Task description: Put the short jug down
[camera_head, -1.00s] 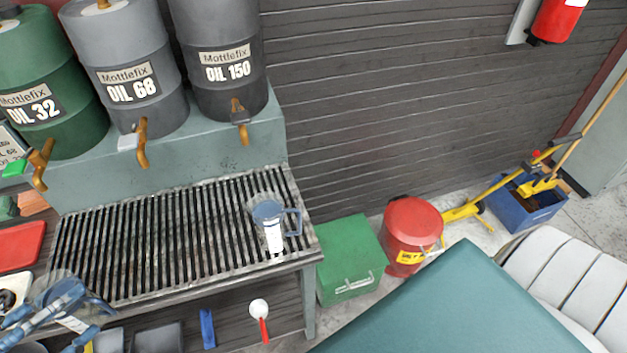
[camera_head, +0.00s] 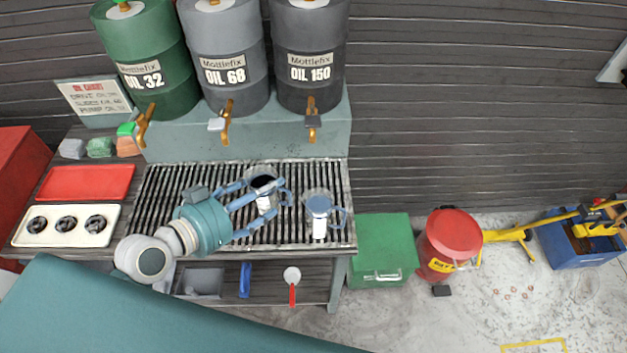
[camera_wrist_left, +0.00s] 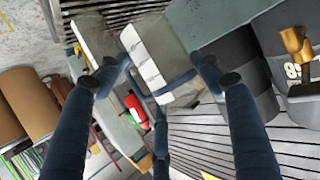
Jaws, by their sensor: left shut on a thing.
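My left gripper (camera_head: 262,208) reaches over the slatted drain rack (camera_head: 170,205) from the left, its fingers shut on a clear jug (camera_head: 264,183) with a dark inside and a white label. I take this to be the short jug. It looks about upright over the rack; I cannot tell whether its base touches the slats. In the left wrist view the held jug (camera_wrist_left: 158,52) shows between the blue fingers (camera_wrist_left: 162,82). A second clear jug (camera_head: 319,204), with a white label and blue handle, stands on the rack just right of the held one. My right gripper is not in view.
Oil drums with taps, such as the OIL 68 drum (camera_head: 228,60), stand on a ledge behind the rack. A red tray (camera_head: 86,182) and a cream tray (camera_head: 66,229) lie left. A green box (camera_head: 384,240) and red bin (camera_head: 449,240) stand right. The rack's left part is bare.

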